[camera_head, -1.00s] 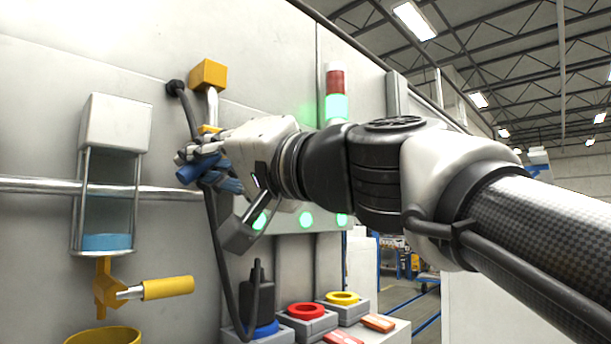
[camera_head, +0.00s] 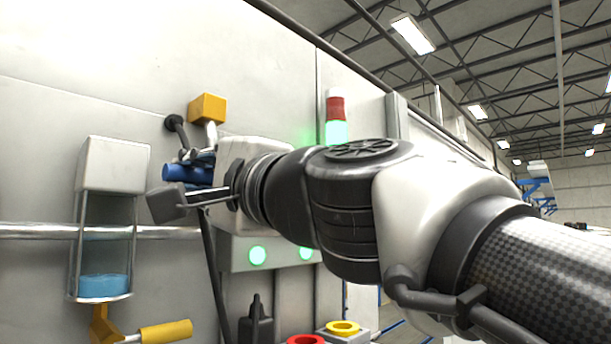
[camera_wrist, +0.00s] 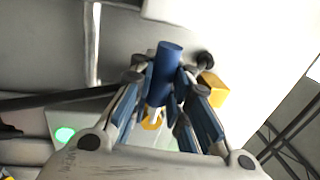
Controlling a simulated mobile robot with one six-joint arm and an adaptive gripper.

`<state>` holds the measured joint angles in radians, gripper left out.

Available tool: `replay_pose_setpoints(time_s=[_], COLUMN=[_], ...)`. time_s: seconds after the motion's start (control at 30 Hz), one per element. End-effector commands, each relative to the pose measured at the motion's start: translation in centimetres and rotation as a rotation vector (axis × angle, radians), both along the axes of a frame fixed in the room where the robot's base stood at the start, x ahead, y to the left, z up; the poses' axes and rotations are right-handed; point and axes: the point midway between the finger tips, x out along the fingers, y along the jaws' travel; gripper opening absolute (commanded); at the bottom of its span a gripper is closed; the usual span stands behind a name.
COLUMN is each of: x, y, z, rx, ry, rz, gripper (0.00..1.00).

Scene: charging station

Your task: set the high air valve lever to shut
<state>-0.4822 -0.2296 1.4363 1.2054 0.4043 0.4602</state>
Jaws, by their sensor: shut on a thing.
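The high air valve lever has a blue cylindrical handle (camera_head: 180,173), on the wall below a yellow block (camera_head: 207,108) and pipe. The handle lies roughly level in the head view, its free end to the left. My gripper (camera_head: 188,178) is shut around it, with a finger above and a finger below. In the wrist view the blue handle (camera_wrist: 164,68) is between the fingers of my gripper (camera_wrist: 167,85). A yellow valve part (camera_wrist: 152,121) shows behind the fingers; most of the valve body is hidden.
A black hose (camera_head: 216,275) hangs from the wall behind my gripper. At left is a clear tank (camera_head: 105,240) with blue liquid, above a lower yellow-handled valve (camera_head: 165,331). A horizontal pipe (camera_head: 40,231) runs along the wall. Red (camera_head: 306,340) and yellow (camera_head: 342,327) rings sit below.

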Motion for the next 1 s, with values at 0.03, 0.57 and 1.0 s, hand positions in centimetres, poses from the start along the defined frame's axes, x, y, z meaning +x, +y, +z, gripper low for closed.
replay_pose_setpoints(time_s=[0.03,0.57,1.0], x=[0.04,0.09,0.04], y=[0.09,0.09,0.03], z=[-0.19,-0.21,0.00], rx=[0.003,0.016,0.018], ry=[0.013,0.028,0.024], rz=[0.002,0.002,0.001], gripper=[0.00,0.00,0.37])
